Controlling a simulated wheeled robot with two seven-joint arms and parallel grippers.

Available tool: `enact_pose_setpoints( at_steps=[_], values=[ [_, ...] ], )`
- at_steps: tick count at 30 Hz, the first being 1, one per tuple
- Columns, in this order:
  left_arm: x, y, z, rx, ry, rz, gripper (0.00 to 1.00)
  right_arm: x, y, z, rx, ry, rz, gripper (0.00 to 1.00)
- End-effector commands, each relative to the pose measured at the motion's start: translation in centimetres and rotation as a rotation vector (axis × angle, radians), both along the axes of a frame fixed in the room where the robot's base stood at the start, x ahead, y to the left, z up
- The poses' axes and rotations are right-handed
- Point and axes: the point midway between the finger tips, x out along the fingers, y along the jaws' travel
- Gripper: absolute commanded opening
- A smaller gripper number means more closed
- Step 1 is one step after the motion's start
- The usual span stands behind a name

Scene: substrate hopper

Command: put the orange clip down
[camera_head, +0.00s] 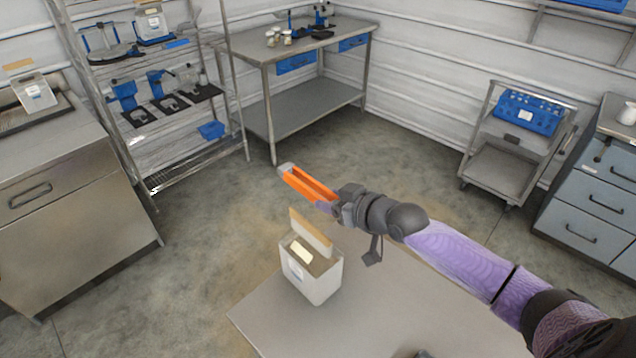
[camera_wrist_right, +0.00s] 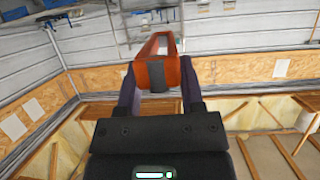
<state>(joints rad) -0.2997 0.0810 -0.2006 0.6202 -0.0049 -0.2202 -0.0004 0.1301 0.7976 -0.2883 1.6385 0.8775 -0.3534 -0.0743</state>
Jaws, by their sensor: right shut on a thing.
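The orange clip (camera_head: 308,184) is held out at the end of my right arm in the head view, above the floor and beyond the far edge of the near table. My right gripper (camera_head: 334,206) is shut on it. In the right wrist view the orange clip (camera_wrist_right: 158,62) sits between the two fingers of my right gripper (camera_wrist_right: 158,85), with a dark grey patch on its near face. Its far end is an open loop. My left gripper is not in view.
A white box (camera_head: 312,276) with a tan raised lid stands on the near grey table (camera_head: 400,318). A wire shelf (camera_head: 190,150) with blue tools, a metal workbench (camera_head: 300,45), a cart (camera_head: 500,165) and drawer cabinets stand around. The floor between is clear.

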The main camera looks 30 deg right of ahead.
Motion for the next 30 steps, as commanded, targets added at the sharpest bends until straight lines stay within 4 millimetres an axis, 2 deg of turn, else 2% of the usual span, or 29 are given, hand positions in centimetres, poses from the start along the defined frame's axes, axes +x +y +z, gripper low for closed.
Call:
enact_pose_setpoints(
  at_steps=[5, 8, 10, 13, 18, 21, 24, 30],
  values=[
    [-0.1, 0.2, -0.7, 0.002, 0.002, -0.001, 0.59, -0.1, 0.6, -0.4, 0.004, -0.001, 0.011, 0.00],
    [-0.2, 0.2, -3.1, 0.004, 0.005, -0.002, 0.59, -0.4, 2.9, -1.7, 0.011, -0.002, 0.065, 0.00],
    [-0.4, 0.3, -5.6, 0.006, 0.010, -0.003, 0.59, -1.3, 5.2, -2.7, 0.013, -0.004, 0.144, 0.00],
    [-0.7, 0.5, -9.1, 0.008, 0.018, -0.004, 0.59, -3.5, 8.1, -3.4, 0.013, -0.008, 0.299, 0.00],
    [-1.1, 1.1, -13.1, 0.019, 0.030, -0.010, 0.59, -8.2, 10.6, -4.1, 0.008, -0.008, 0.539, 0.00],
    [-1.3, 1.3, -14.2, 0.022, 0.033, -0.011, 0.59, -10.2, 11.1, -4.3, 0.005, -0.006, 0.625, 0.00],
    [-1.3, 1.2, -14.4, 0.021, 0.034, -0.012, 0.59, -11.2, 11.1, -4.3, -0.003, -0.001, 0.666, 0.00],
    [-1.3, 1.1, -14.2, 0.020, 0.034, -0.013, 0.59, -11.4, 11.1, -4.0, -0.009, 0.003, 0.674, 0.00]
  ],
)
